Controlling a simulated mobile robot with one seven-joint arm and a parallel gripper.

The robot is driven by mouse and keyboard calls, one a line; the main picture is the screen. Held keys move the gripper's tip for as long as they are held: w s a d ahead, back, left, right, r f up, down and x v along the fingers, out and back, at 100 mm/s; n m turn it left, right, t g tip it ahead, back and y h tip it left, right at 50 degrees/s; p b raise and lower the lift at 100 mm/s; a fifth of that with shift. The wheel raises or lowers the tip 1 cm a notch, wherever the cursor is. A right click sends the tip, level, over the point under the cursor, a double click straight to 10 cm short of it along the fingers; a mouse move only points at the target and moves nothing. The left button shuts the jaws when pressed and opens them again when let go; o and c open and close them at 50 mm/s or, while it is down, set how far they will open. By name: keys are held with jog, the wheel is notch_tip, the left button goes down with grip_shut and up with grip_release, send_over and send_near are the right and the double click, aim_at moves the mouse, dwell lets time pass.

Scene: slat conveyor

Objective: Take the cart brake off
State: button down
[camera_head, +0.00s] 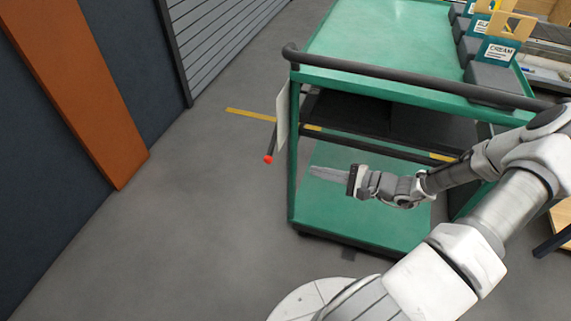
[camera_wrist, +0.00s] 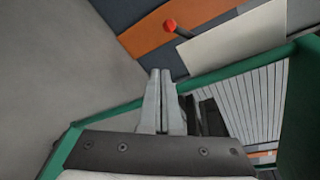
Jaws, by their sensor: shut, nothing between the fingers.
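The green cart (camera_head: 420,90) stands in the middle right of the head view, with a dark rail along its near top edge. A short dark lever with a red knob (camera_head: 267,159) sticks out at its left side, below a pale plate (camera_head: 283,117). The knob also shows in the wrist view (camera_wrist: 170,25), beyond my fingertips, with the pale plate to its right. My gripper (camera_head: 312,172) is shut and empty, in front of the cart's lower opening, right of the knob in the head view and apart from it. The fingers show together in the wrist view (camera_wrist: 161,75).
Dark grey boxes with teal-and-white labels (camera_head: 497,55) stand along the cart's right side. A dark wall with an orange panel (camera_head: 75,80) and a slatted grey shutter (camera_head: 220,35) are at left. The grey floor left of the cart is clear, with a yellow line (camera_head: 250,114).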

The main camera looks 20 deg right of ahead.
aim_at(275, 134)
jog(key=shift+w+d+f+m+t, duration=0.15)
jog(key=shift+d+f+m+t, duration=0.15)
jog(key=shift+d+m+t, duration=0.35)
jog(key=w+a+b, duration=0.3)
jog(key=w+a, duration=0.3)
jog(key=a, duration=0.4)
jog(key=shift+r+b, duration=0.4)
jog(key=shift+r+h, duration=0.1)
jog(key=shift+h, duration=0.2)
